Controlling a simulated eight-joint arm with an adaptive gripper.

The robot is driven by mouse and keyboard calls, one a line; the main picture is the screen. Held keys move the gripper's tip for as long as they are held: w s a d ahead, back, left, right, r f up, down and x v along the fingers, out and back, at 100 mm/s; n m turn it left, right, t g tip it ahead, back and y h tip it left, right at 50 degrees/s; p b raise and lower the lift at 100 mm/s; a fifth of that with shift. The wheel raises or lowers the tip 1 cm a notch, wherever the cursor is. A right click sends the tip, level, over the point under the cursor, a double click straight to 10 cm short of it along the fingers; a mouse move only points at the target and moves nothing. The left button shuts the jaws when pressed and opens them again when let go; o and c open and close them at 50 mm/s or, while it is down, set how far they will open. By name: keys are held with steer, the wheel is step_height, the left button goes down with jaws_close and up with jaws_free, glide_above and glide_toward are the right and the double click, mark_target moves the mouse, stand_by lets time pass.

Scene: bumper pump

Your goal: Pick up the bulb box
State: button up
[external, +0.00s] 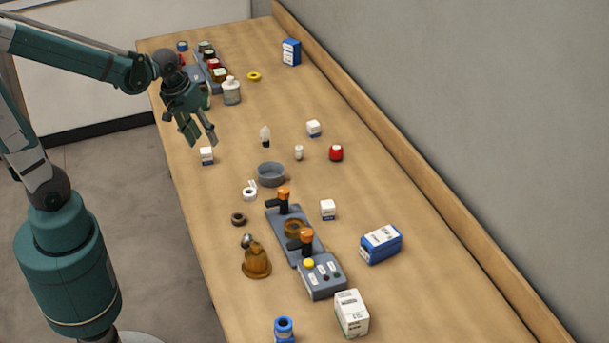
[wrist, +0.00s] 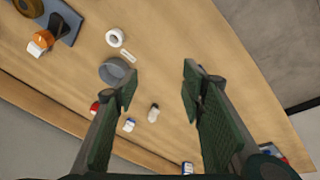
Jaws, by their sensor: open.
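Several small white boxes with labels stand on the table, and I cannot read which one is the bulb box. One small white box (external: 207,156) stands at the left table edge, just below my gripper (external: 198,140) in the external view. I cannot make this box out in the wrist view. A second small white box (external: 313,128) stands farther right; it appears to be the one beyond the left finger in the wrist view (wrist: 129,125). A third (external: 328,209) stands beside the grey control unit. A bare bulb (external: 265,136) stands between the first two. My gripper is open and empty above the table.
A grey bowl (external: 271,174), a white roll (external: 249,194) and a red jar (external: 336,153) stand mid-table. Blue boxes (external: 381,243) and a larger white box (external: 351,312) stand around. A wooden ledge (external: 400,138) runs along the wall.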

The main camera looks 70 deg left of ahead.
steer(key=w+a+f+n+g+p, duration=0.2)
steer(key=a+n+p, duration=0.15)
steer(key=a, duration=0.25)
steer(key=n+g+p, duration=0.1)
steer(key=n+p, duration=0.2)
steer(key=n, duration=0.1)
glide_above(206, 150)
steer(key=d, duration=0.1)
steer(key=shift+h, duration=0.3)
step_height(206, 150, down, 4)
steer(key=shift+f, duration=0.1)
steer(key=shift+a+f+n+g, duration=0.3)
steer(key=shift+a+f+n, duration=0.05)
steer(key=shift+a+f, duration=0.25)
steer(key=shift+f, duration=0.15)
steer(key=shift+f, duration=1.2)
steer(key=shift+d+f, duration=0.1)
steer(key=shift+f, duration=2.5)
